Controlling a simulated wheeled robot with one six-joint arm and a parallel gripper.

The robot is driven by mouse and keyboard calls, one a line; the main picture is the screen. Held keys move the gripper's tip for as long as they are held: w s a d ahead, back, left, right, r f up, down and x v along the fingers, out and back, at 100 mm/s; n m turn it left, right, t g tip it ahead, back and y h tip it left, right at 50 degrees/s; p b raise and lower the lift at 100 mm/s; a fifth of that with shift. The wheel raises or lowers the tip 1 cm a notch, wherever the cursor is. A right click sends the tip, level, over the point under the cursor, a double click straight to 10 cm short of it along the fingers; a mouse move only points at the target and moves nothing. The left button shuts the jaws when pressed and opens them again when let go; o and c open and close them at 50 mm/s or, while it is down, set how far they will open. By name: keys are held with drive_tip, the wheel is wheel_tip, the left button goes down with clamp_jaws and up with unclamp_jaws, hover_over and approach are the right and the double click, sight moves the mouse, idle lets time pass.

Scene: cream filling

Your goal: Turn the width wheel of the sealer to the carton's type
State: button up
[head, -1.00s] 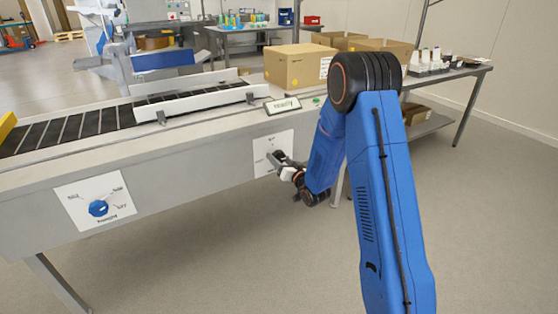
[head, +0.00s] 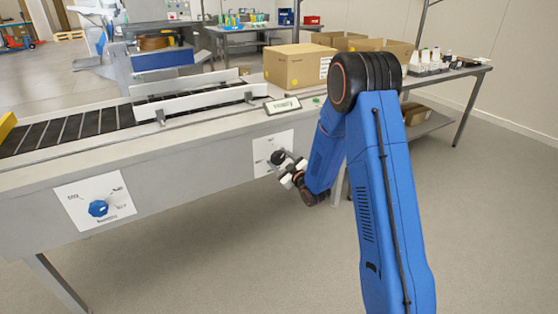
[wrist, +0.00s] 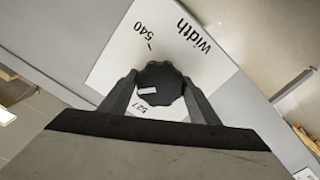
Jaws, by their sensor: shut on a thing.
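The width wheel (wrist: 160,84) is a dark, scalloped knob with a short white mark on its left side. It sits on a white plate (wrist: 107,79) printed "width", "540" and "527". In the wrist view the white mark lies close to the "527" print, while "540" is further up. My gripper (wrist: 160,80) is shut on the wheel, one finger on each side. In the head view my gripper (head: 286,169) is at the right plate (head: 264,146) on the sealer's front. The carton (head: 290,72) stands on the sealer's top at the right; its label print is too small to read.
A blue knob (head: 98,208) on another white plate is at the left of the sealer's front. A small sign (head: 282,105) stands on the top edge, its text blurred. Conveyor rollers (head: 80,124) and a white guide rail (head: 200,102) lie behind. The floor in front is clear.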

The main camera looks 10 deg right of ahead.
drive_tip(key=n, duration=0.5)
drive_tip(key=shift+n, duration=0.3)
drive_tip(key=shift+f+n, duration=0.1)
drive_tip(key=shift+n, duration=2)
drive_tip(key=shift+s, duration=0.1)
drive_tip(key=o, duration=1.1)
drive_tip(key=shift+c, duration=0.2)
